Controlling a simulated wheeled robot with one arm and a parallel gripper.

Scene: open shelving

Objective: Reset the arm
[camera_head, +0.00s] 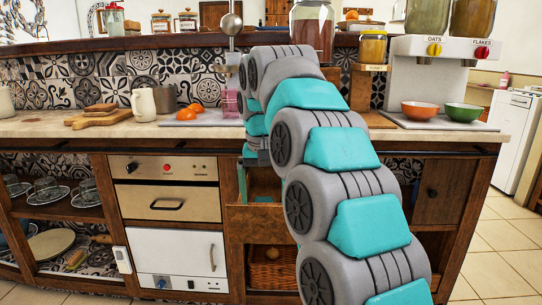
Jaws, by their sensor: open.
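My arm, grey and teal, rises from the bottom right, bends over the counter and turns down at its far end. My gripper (256,158) is at that end, small and partly hidden behind the arm links, at the counter's front edge above an open drawer (262,222). It is open, and I see nothing held in it. The drawer is pulled out below the counter.
The counter (45,126) holds a cutting board (98,117), a white mug (144,106), orange pieces (188,113) and a dispenser (431,65) with an orange bowl (420,110) and a green bowl (463,112). A wicker basket (272,268) sits low. Free floor shows at right.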

